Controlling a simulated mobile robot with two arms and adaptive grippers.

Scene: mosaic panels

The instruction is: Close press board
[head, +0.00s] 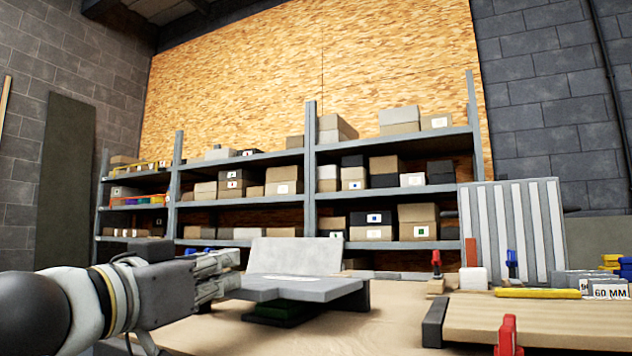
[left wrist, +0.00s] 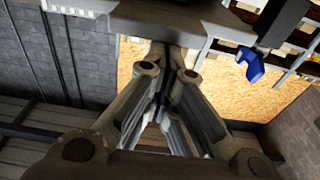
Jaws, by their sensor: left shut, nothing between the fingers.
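The press board (head: 335,289) is a grey slab on a dark green support on the workbench. A light grey panel (head: 297,257) stands up, leaning slightly back, along the slab's far side. My left gripper (head: 236,268) comes in from the left at the slab's left end, shut and empty. Its fingers overlap the slab's left edge in the picture; I cannot tell if they touch it. In the left wrist view my left gripper (left wrist: 168,62) has its fingers together below a grey edge (left wrist: 190,22). My right gripper is not in view.
On the workbench (head: 390,322) a wooden board (head: 545,318) lies at the right, with red-handled clamps (head: 436,262) and a blue-handled clamp (head: 512,262) nearby. A striped panel (head: 515,235) stands behind. Shelves with boxes (head: 395,170) fill the back.

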